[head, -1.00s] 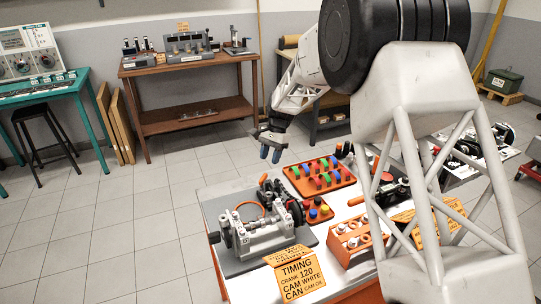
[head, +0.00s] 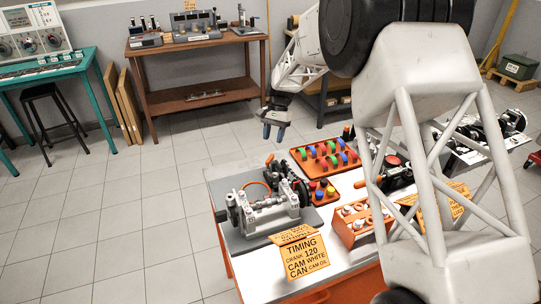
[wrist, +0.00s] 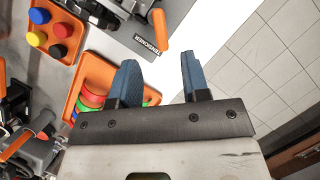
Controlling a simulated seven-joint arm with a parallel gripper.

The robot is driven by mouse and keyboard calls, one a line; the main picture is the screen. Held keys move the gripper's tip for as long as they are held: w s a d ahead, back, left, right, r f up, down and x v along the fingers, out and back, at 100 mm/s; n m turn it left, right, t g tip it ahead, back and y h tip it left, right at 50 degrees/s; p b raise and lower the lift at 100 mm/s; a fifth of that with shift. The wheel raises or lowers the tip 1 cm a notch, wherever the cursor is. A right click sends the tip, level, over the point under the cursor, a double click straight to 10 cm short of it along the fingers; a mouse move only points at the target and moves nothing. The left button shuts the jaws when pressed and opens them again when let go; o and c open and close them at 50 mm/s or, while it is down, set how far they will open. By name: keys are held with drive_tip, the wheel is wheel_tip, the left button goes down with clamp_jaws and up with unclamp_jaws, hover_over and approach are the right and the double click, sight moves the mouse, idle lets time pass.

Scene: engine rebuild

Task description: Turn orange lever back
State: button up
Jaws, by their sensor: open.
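The orange lever (wrist: 160,32) shows in the wrist view at the top, standing on a grey plate beside a label reading TENSIONER. In the head view a small orange handle (head: 270,159) at the back of the engine block (head: 265,213) looks like the same lever. My gripper (wrist: 158,62) is open, with its two blue fingers apart and nothing between them. In the wrist view the lever's near end appears just beyond the fingertips, in line with the gap. In the head view my gripper (head: 274,130) hangs above and behind the handle, apart from it.
A small orange tray (wrist: 61,57) holds red, blue, yellow and black caps. A larger orange tray (head: 298,156) with coloured pieces lies behind it. An orange rack (head: 352,236) and a timing sign (head: 308,259) stand at the front. Open floor lies left of the table.

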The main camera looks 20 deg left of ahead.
sight(270, 158)
drive_tip(key=shift+f, duration=0.1)
drive_tip(key=shift+x, duration=3.85)
clamp_jaws()
